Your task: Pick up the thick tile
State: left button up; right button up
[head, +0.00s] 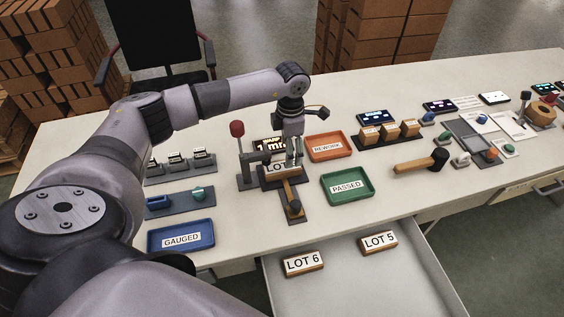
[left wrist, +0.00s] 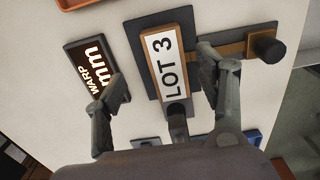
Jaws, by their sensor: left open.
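A brick-coloured tile with a white LOT 3 label (head: 274,168) lies in a dark gauge fixture (head: 292,214) on the table. It also shows in the left wrist view (left wrist: 162,62), with its label up. My left gripper (head: 293,158) points down at the tile. In the left wrist view my left gripper (left wrist: 172,80) is open, one finger on each side of the tile; I cannot tell if either touches it. Two more tiles, LOT 6 (head: 303,264) and LOT 5 (head: 378,243), lie in the open drawer. My right gripper is not in view.
A small display (left wrist: 90,70) reading "WARP mm" stands beside the fixture, near one finger. A red-knobbed lever (head: 237,130) rises at its left. Orange REWORK (head: 345,139), green PASSED (head: 366,190) and blue GAUGED (head: 155,238) trays stand around. A mallet (head: 415,163) lies right.

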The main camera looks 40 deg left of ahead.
aim_at(282, 169)
pick_arm(q)
jog(key=f, duration=0.2)
jog(key=s+f+p, duration=0.1)
jog(key=f, duration=0.1)
jog(key=shift+d, duration=0.1)
jog(key=shift+w+f, duration=0.1)
jog(key=shift+f, duration=0.55)
jog(key=shift+c, duration=0.5)
jog(key=c, duration=1.2)
